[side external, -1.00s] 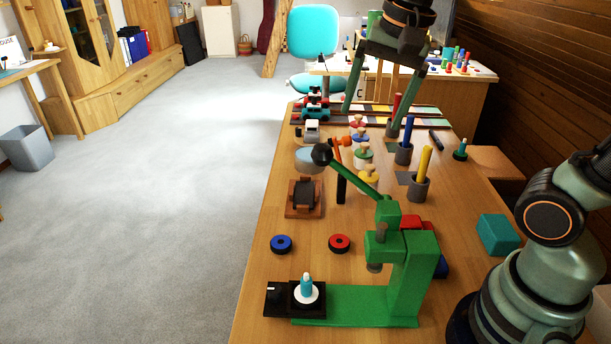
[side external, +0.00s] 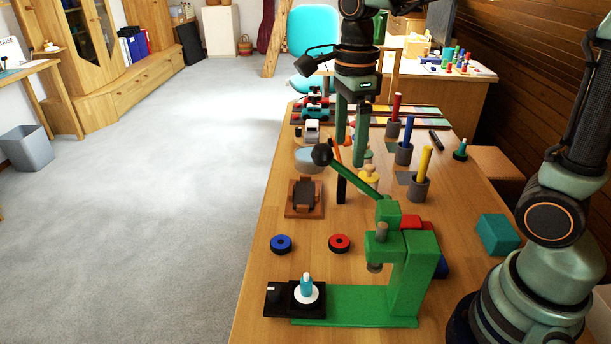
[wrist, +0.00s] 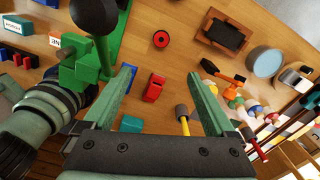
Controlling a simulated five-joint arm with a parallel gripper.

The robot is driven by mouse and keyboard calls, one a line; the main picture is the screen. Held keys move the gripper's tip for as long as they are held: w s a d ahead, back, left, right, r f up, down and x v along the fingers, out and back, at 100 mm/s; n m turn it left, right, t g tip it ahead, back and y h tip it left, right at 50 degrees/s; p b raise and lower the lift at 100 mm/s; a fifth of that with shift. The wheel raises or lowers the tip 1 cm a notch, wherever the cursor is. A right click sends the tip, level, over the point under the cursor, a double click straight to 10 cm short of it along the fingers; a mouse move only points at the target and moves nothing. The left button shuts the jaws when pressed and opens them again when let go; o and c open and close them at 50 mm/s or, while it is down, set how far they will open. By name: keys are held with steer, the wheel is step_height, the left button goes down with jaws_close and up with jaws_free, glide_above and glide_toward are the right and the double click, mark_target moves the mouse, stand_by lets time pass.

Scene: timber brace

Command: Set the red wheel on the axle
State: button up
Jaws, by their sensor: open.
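My gripper (side external: 350,155) is open, pointing down above the middle of the table, farther back than the wheel. Its two fingers show apart and empty in the wrist view (wrist: 161,72). A teal peg on a white disc (side external: 307,287) stands on the black block at the press's foot. I cannot tell for sure which part is the axle.
A blue wheel (side external: 281,243) lies left of the red one. A wooden cradle (side external: 304,211), coloured pegs in cups (side external: 419,188) and a teal block (side external: 498,235) stand around. The press's raised lever (side external: 352,172) reaches across the middle. The table around the wheels is clear.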

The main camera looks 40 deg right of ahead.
glide_above(338, 236)
steer(key=s+a, duration=0.1)
steer(key=s, duration=0.1)
steer(key=f, duration=1.7)
steer(key=shift+w+f, duration=0.1)
steer(key=shift+w, duration=0.15)
steer(key=shift+w+a+f, duration=0.1)
steer(key=shift+w+f, duration=0.05)
steer(key=shift+f, duration=1.5)
steer(key=shift+w+f, duration=0.1)
steer(key=shift+f, duration=1.5)
steer(key=c, duration=1.4)
